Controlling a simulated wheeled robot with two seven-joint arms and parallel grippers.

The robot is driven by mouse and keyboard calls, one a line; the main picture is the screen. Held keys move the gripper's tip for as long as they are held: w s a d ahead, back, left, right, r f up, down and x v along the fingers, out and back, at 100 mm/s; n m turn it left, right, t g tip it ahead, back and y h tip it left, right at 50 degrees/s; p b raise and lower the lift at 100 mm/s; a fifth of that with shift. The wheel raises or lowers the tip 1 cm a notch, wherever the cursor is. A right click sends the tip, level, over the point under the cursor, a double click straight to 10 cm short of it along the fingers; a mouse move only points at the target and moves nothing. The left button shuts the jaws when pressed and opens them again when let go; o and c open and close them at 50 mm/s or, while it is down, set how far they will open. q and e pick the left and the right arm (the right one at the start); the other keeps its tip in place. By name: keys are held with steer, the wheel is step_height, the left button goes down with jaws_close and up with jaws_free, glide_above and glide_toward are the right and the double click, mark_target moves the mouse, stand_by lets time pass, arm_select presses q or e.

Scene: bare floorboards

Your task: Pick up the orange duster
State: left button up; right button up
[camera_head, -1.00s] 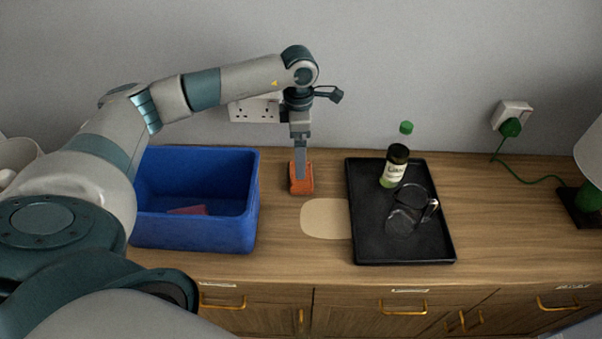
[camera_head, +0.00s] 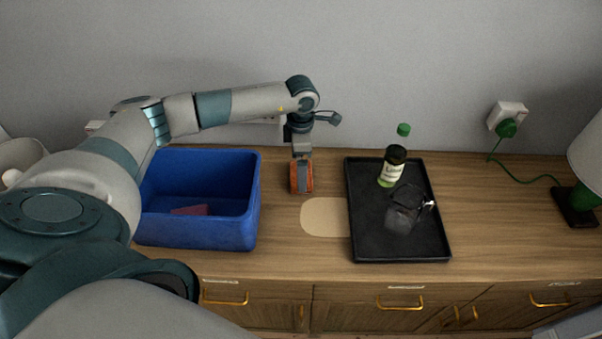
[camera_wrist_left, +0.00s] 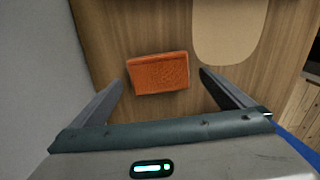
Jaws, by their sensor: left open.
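The orange duster (camera_head: 308,178) lies on the wooden cabinet top between the blue bin and the black tray. In the left wrist view the duster (camera_wrist_left: 158,73) shows whole, lying between the lines of the two open fingers and a little beyond their tips. My left gripper (camera_head: 301,186) points down over the duster, and its finger covers part of it in the head view. The left gripper (camera_wrist_left: 160,84) is open and holds nothing. Whether a finger touches the duster cannot be told. My right gripper is not in view.
The blue bin (camera_head: 205,235) to the left has a reddish item (camera_head: 190,210) inside. A beige mat (camera_head: 322,217) lies in front of the duster. The black tray (camera_head: 400,250) to the right bears a green-capped bottle (camera_head: 392,167) and a glass jug (camera_head: 404,209). The wall is close behind.

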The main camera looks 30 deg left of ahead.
arm_select(q)
steer(key=shift+f+p, duration=0.3)
steer(key=shift+f, duration=1)
steer(key=shift+c, duration=0.6)
steer(key=c, duration=0.9)
